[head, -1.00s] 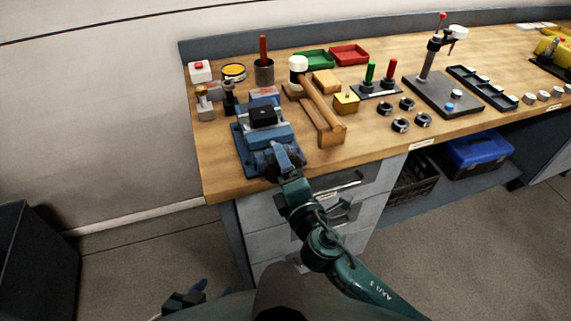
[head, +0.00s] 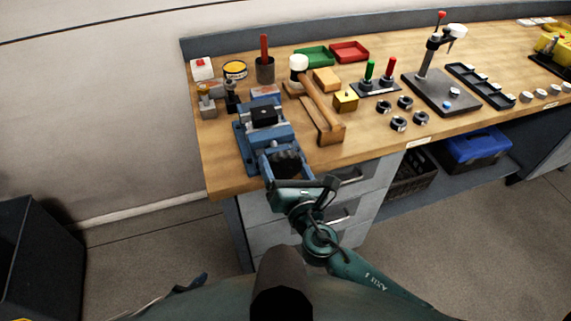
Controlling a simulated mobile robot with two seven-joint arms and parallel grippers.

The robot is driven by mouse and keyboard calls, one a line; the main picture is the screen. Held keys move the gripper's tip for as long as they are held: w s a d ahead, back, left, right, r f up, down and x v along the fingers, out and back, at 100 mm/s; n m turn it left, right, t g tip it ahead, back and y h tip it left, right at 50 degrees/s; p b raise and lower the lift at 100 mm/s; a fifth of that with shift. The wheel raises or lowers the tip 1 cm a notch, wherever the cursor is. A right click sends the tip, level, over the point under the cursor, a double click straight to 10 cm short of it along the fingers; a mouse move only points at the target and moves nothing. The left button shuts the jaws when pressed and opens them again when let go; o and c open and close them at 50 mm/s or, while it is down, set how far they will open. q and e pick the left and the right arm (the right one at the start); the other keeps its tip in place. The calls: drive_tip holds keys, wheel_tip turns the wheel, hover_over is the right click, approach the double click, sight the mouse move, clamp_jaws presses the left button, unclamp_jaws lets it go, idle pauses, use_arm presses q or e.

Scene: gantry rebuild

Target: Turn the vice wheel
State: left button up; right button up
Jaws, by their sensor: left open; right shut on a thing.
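The blue vice (head: 262,128) stands at the left front corner of the workbench, with a dark block (head: 264,114) between its jaws. Its dark wheel (head: 286,160) is at the front end, over the bench's front edge, and is partly hidden by my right gripper. My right gripper (head: 285,170) is shut on the wheel, with one finger on either side of it. Only a sliver of my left gripper (head: 190,284) shows low in the picture, well away from the vice and in front of the bench; its fingers are mostly hidden.
A mallet (head: 318,102) lies right of the vice, beside a yellow block (head: 345,100) and several dark rings (head: 398,123). Drawers (head: 345,213) are below.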

drive_tip(key=n, duration=0.5)
drive_tip(key=shift+r, duration=0.1)
drive_tip(key=shift+n, duration=0.3)
idle(0.4)
drive_tip(key=o, duration=1)
drive_tip(key=shift+a, duration=0.1)
drive_tip(key=shift+s+f, duration=0.2)
drive_tip(key=shift+s, duration=0.1)
drive_tip(key=b+v, duration=0.2)
drive_tip(key=v, duration=1)
drive_tip(key=shift+s, duration=0.25)
